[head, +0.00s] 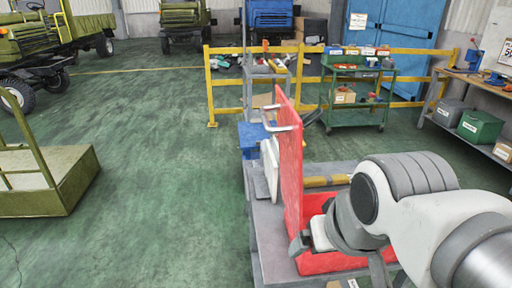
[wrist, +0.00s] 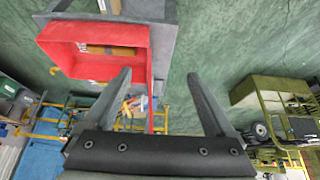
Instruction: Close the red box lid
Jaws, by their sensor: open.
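The red box (head: 335,262) sits on a grey table, its inside partly hidden by my arm. Its red lid (head: 291,165) stands upright on the box's left side, with metal handles on the lid's left face. In the wrist view the box (wrist: 52,52) is at upper left, and the lid (wrist: 151,85) shows nearly edge-on as a thin strip between my fingers in the picture. My gripper (wrist: 162,85) is open. In the head view my gripper (head: 298,245) is by the lid's lower front part. I cannot tell whether it touches the lid.
A yellow-brown bar (head: 325,181) lies in the box. The grey table (head: 267,225) has a white item (head: 270,165) left of the lid. A yellow rail (head: 228,90) and green cart (head: 357,117) stand behind. The floor to the left is clear up to an olive platform (head: 60,185).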

